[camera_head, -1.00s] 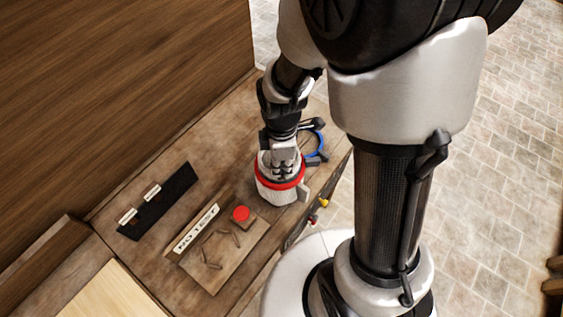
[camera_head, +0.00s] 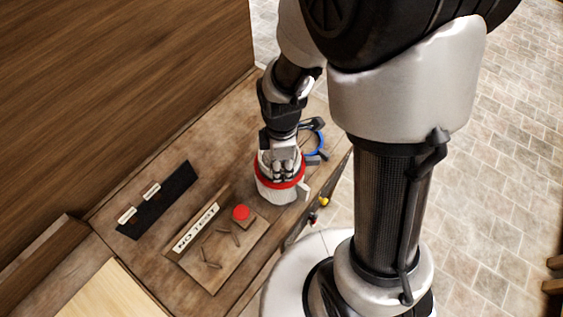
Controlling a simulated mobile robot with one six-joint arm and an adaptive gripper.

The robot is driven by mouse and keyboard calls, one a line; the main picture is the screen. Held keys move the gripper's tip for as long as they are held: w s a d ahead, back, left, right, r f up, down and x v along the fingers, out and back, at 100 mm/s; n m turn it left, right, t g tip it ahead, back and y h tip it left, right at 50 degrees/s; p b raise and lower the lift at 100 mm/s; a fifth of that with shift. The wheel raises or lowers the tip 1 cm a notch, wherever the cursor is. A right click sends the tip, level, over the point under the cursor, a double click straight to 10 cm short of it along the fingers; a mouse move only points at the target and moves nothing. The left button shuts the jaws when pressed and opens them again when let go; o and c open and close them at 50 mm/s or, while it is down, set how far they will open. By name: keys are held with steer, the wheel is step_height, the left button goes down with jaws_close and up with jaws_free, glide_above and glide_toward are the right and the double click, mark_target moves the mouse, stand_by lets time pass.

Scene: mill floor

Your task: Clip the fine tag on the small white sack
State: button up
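A white, rounded object with a red band around its top (camera_head: 275,193), which looks like the small white sack, stands on the wooden bench. My gripper (camera_head: 284,176) points down at its top, inside or just above the red band. The fingertips are small and partly hidden against the white, so I cannot tell whether they hold anything. Two small white tags lie apart on a dark strip at the left, one nearer (camera_head: 127,215) and one farther (camera_head: 151,191). Their print is too small to read, so I cannot tell which is the fine tag.
A wooden board (camera_head: 215,268) carries a "NO TEST" label (camera_head: 197,228), a red round piece (camera_head: 240,212) and several small pegs. A blue ring-shaped item (camera_head: 318,137) lies behind the sack. Small red and yellow items (camera_head: 323,202) are at the bench edge.

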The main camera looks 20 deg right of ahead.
step_height(320, 180, up, 12)
stand_by(0.7)
stand_by(0.5)
steer(key=s+d+r+m+t+b, duration=0.1)
steer(key=s+r+m+t, duration=0.1)
steer(key=s+m, duration=0.4)
steer(key=s+d+r+m+t+b, duration=0.1)
steer(key=s+r+m, duration=0.3)
steer(key=m, duration=0.5)
steer(key=shift+s+d+r+m+t+b, duration=0.35)
steer(key=shift+s+t+b, duration=0.25)
steer(key=shift+s+t, duration=0.3)
